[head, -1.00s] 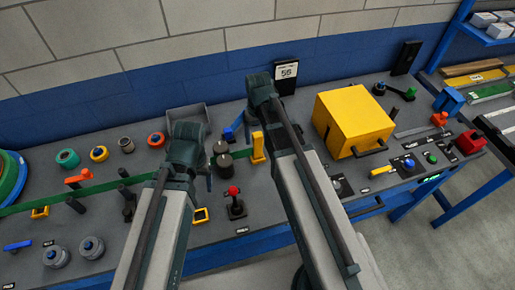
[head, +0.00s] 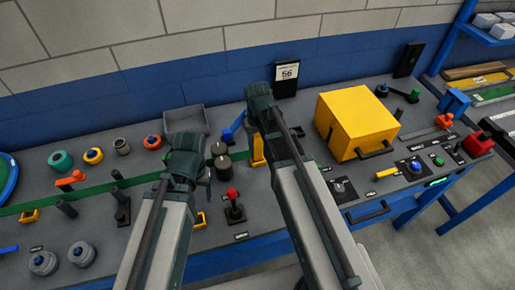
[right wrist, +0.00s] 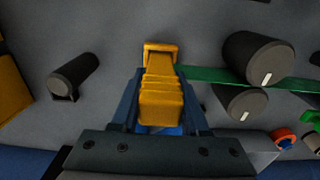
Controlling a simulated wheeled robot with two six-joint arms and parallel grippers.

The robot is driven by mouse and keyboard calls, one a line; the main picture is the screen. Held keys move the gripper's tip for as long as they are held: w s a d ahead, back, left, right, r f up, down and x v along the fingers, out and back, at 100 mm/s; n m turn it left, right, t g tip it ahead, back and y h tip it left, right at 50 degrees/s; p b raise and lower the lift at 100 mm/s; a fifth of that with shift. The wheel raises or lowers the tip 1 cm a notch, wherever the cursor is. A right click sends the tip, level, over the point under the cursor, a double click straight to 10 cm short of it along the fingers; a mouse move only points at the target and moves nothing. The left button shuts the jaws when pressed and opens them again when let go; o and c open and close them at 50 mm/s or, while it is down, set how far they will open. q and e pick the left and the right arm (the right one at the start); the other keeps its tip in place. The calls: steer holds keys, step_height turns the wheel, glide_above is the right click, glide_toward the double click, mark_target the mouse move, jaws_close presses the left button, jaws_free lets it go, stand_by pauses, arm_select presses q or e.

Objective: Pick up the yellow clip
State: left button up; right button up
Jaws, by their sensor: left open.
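The yellow clip (head: 258,151) stands upright at the end of the green strip, partly hidden behind my right arm in the head view. In the right wrist view the yellow clip (right wrist: 160,103) lies between the two blue fingers of my right gripper (right wrist: 160,82). I cannot tell whether those fingers touch it. In the head view my right gripper is hidden by its own arm. My left gripper (head: 206,180) is open and empty, pointing down over the bench to the left of the clip, mostly hidden by its wrist.
Dark cylinders (head: 223,163) stand close left of the clip. A red-topped joystick (head: 233,207) is in front. A big yellow box (head: 357,125) stands to the right. A grey tray (head: 186,119) is behind. Another yellow piece (head: 30,215) lies at the left. The blue wall (head: 60,125) bounds the back.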

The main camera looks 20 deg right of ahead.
mark_target(258, 135)
jaws_close()
steer(key=shift+r, duration=0.1)
steer(key=shift+r+p, duration=0.55)
steer(key=shift+p, duration=0.1)
step_height(258, 135, up, 3)
steer(key=p, duration=0.3)
steer(key=s+a, duration=1.1)
steer(key=shift+s+r+p, duration=0.3)
steer(key=shift+r+p, duration=0.05)
